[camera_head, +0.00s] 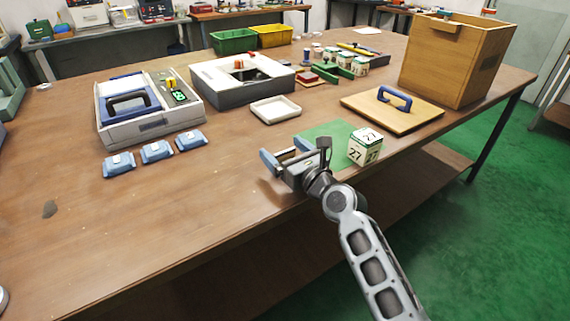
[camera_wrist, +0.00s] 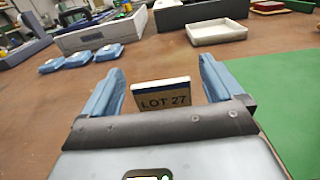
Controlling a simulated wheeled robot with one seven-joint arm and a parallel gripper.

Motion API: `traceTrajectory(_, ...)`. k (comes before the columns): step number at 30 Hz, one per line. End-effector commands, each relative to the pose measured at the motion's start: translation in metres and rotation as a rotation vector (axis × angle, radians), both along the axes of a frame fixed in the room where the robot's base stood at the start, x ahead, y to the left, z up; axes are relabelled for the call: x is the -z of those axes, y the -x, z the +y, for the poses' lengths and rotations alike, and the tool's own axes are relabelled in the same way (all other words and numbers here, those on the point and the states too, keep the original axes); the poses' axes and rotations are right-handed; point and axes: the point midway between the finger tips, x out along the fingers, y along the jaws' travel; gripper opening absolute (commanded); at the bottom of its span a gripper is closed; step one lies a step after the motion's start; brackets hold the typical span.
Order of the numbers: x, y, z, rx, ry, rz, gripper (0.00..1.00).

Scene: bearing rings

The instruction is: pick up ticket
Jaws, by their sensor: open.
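The ticket (camera_wrist: 163,97), a small pale card with a dark blue top edge and the print LOT 27, shows in the wrist view between my fingers. It appears upright, with its face towards the camera. My gripper (camera_wrist: 162,66) is open, with one blue finger on each side of the ticket and a visible gap on both sides. In the head view my gripper (camera_head: 285,150) is low at the table's front edge, left of the green mat. The ticket is mostly hidden there by the gripper. The lower edge of the ticket is hidden by the gripper body in the wrist view.
A white cube marked 27 (camera_head: 366,146) stands on the green mat (camera_head: 325,134), right of my gripper. A shallow white tray (camera_head: 275,110) lies behind. Several blue cases (camera_head: 157,151) sit left. A wooden board with a blue handle (camera_head: 393,113) and a wooden box (camera_head: 455,62) stand right.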

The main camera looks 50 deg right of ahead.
Motion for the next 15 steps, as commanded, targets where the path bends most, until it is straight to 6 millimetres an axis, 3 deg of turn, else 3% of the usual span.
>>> traceTrajectory(4,0.0007,-0.0135,-0.0045,0.001,0.002,0.002,0.94)
traceTrajectory(11,0.0010,-0.0153,-0.0046,0.001,0.001,0.001,0.94)
traceTrajectory(15,0.0009,-0.0153,-0.0045,0.001,0.001,0.001,0.83)
